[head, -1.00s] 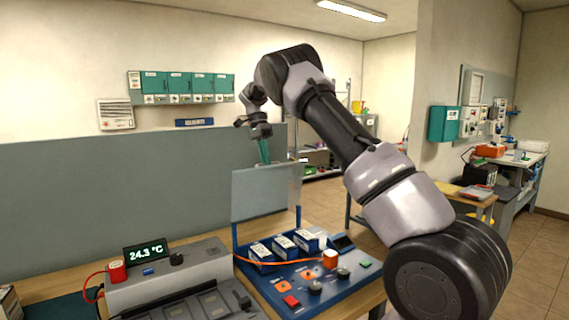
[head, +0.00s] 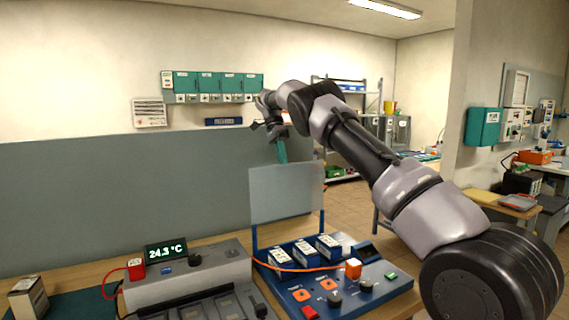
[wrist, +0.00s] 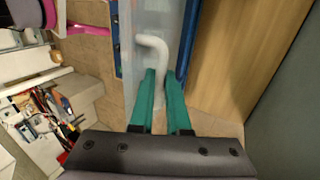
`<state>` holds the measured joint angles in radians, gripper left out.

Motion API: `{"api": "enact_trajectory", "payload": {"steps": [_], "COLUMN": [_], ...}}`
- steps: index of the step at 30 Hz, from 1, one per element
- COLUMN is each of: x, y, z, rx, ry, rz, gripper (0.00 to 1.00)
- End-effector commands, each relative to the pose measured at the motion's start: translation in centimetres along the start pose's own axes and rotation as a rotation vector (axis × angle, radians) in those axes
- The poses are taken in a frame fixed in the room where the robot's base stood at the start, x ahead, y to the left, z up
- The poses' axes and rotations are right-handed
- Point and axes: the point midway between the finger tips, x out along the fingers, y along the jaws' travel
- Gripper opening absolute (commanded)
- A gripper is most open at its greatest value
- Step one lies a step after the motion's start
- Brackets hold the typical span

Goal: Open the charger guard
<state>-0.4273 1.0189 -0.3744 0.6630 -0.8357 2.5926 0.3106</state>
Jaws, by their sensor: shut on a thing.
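The charger guard (head: 287,192) is a clear, greyish panel that stands roughly upright at the back of the blue charger (head: 378,272). In the wrist view the clear guard (wrist: 132,72) runs away from my fingers, with a pale, bent handle (wrist: 152,42) on it. My gripper (head: 282,158) is at the top edge of the guard. Its green fingers (wrist: 161,75) are shut on the handle; the exact contact is partly hidden between the fingertips.
Several white-labelled battery packs (head: 304,248) sit on the charger, with an orange cable running across it. A grey device with a 24.3 °C display (head: 166,252) stands to its left. A grey partition (head: 120,195) rises behind the bench.

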Motion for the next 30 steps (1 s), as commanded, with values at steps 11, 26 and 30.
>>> {"api": "enact_trajectory", "payload": {"steps": [11,26,30], "x": [0.14,0.00,-0.03], "y": [-0.06,0.23,0.69], "z": [0.05,-0.22,-0.70], "rx": [-0.002,-0.001,0.000], "ry": [-0.001,0.000,-0.001], "rz": [0.003,-0.012,-0.044], "gripper": [0.37,0.45,0.45]}}
